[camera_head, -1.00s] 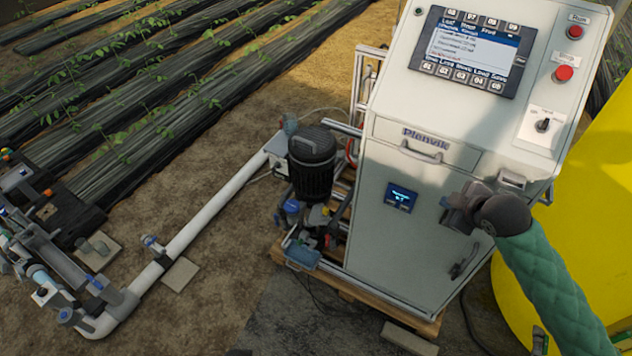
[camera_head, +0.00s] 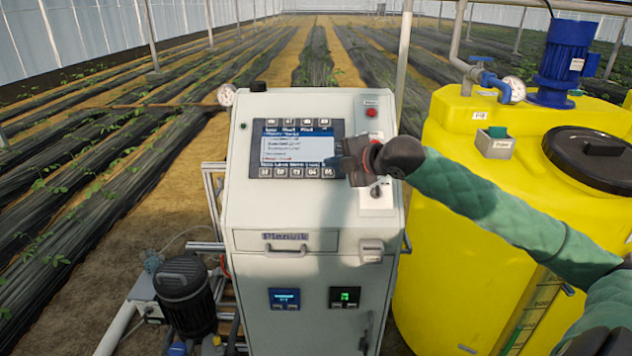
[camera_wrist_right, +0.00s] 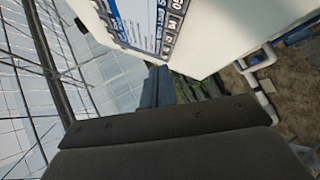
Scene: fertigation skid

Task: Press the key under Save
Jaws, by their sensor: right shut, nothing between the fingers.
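The control panel's display (camera_head: 290,146) sits on the sloped top of the white cabinet, with rows of numbered keys above and below the screen. The label Save stands at the right end of the lower label row, close to my gripper. The key under Save (camera_head: 329,173) is the rightmost of the lower row. My left gripper is out of view.
A red button (camera_head: 372,112) and a rotary switch (camera_head: 376,192) are right of the display, near my gripper. A yellow tank (camera_head: 450,150) with a blue motor (camera_head: 565,60) stands to the right. A black pump (camera_head: 184,290) stands low at the left.

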